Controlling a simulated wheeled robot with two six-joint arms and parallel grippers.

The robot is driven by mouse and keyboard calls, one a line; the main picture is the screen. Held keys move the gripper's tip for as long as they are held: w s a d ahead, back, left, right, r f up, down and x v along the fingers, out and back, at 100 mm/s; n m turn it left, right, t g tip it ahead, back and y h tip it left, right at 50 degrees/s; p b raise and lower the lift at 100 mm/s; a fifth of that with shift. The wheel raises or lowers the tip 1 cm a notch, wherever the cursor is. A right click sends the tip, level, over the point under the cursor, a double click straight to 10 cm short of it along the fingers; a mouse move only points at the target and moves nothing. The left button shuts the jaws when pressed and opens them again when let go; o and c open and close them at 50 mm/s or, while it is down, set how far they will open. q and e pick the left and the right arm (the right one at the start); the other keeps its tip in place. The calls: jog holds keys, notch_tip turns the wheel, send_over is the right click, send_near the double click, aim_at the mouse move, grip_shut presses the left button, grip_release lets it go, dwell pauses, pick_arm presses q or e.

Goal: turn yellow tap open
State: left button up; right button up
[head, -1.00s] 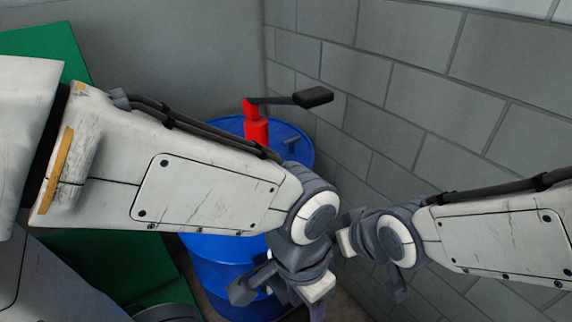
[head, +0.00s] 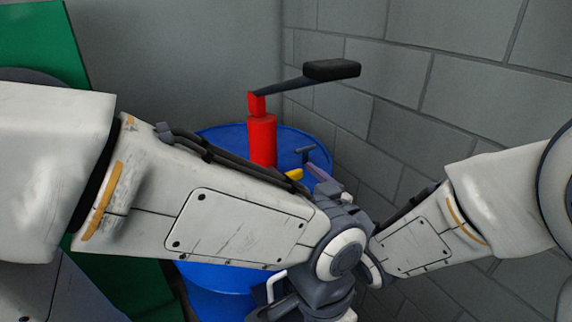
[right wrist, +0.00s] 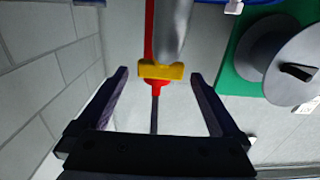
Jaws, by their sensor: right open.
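The yellow tap (head: 294,174) shows as a small piece above my left forearm in the head view, in front of the red pump. In the right wrist view the yellow tap (right wrist: 160,71) is a short crossbar beside a grey pipe, with a red part just below it. My right gripper (right wrist: 159,74) is open, with one fingertip on each side of the crossbar and a gap to both. In the head view a dark finger of my right gripper (head: 318,173) shows right of the tap; its rest is hidden. My left gripper (head: 310,303) is cut off by the bottom edge.
A red pump (head: 262,140) with a long black handle (head: 332,69) stands on a blue drum (head: 222,133). A small dark T-shaped fitting (head: 305,151) is on the drum. A grey block wall (head: 420,90) is close on the right. A green panel (head: 40,40) is at left.

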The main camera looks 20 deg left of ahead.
jog(key=x, duration=0.5)
jog(key=c, duration=1.4)
